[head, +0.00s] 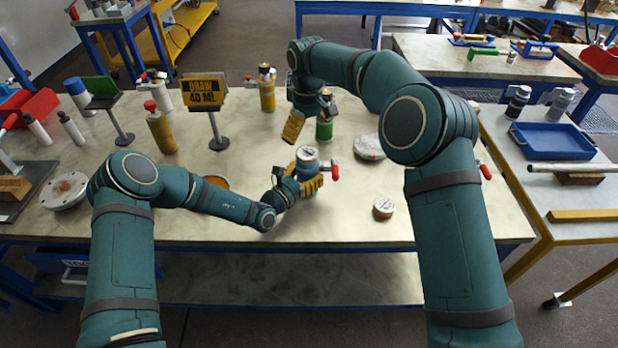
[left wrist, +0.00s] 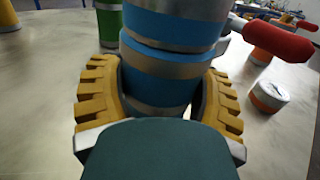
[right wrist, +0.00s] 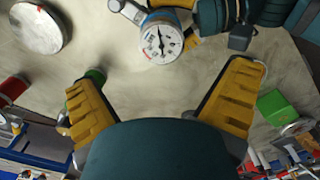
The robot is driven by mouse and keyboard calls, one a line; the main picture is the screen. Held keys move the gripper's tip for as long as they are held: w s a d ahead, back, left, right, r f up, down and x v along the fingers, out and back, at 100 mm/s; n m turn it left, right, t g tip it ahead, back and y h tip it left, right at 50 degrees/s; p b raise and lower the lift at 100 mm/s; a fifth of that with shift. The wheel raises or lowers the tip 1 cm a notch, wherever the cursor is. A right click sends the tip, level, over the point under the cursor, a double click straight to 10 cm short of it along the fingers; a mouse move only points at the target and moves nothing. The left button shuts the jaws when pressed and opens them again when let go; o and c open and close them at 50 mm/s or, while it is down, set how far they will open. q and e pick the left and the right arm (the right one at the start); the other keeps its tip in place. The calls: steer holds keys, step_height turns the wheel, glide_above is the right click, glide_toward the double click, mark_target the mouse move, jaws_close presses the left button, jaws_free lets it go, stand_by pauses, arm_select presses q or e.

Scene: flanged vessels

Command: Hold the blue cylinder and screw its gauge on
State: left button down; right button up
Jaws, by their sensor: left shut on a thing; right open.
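The blue cylinder (left wrist: 165,60) stands upright on the bench, with a red-handled valve (left wrist: 275,40) at its side. My left gripper (head: 312,186) is shut around its lower body, one yellow finger on each side in the left wrist view. A round white-faced gauge (right wrist: 161,42) sits on top of the cylinder, dial up; it also shows in the head view (head: 307,154). I cannot tell whether its thread is engaged. My right gripper (head: 309,115) is open and empty, above and behind the cylinder, apart from the gauge. Its spread fingers show in the right wrist view (right wrist: 163,76).
A green cylinder (head: 324,131) stands just behind the blue one. A flat pale disc (head: 368,148) lies to the right, and a small round-topped piece (head: 383,208) nearer the front edge. A "DRAW 40 ML" sign (head: 203,93) stands left. The bench's front right is mostly clear.

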steer(key=shift+r, duration=1.35)
arm_select(q)
jaws_free()
steer(key=v, duration=1.2)
steer(key=shift+a, duration=0.1)
